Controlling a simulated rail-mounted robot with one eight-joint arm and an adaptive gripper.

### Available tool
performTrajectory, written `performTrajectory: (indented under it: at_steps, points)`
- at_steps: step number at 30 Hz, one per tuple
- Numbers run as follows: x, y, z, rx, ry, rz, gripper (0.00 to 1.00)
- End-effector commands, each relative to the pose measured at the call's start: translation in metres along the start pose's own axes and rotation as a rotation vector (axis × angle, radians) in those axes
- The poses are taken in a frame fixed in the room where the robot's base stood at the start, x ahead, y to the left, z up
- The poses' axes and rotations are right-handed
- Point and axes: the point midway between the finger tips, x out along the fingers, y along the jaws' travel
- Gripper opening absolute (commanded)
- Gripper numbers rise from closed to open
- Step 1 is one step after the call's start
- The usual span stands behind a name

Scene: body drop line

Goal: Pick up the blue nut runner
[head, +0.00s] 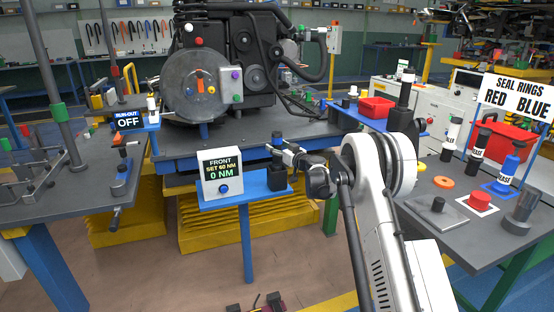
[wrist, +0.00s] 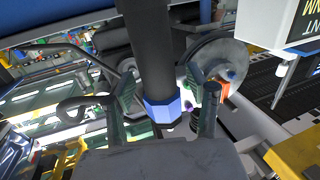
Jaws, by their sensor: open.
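The nut runner (head: 278,162) is a dark upright tool in a black holder on the small blue stand, in the middle of the head view. In the wrist view it is a thick black cylinder with a blue collar (wrist: 162,108). My gripper (head: 286,152) reaches it from the right at the height of its upper part. In the wrist view the fingers of my gripper (wrist: 165,100) are open, one on each side of the tool near the collar. I cannot tell whether either finger touches it. The fingers partly hide the tool in the head view.
A large engine assembly (head: 235,60) is behind.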

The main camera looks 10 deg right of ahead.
Motion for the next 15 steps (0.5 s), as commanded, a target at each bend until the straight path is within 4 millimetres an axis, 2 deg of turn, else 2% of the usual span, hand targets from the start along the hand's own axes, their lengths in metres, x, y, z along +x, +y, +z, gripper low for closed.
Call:
performTrajectory:
  at_steps: [8, 15]
  points:
    - [0.0035, 0.0001, -0.0006, 0.000, 0.000, 0.001, 0.52]
    - [0.0033, 0.0002, -0.0005, 0.000, 0.000, 0.001, 0.21]
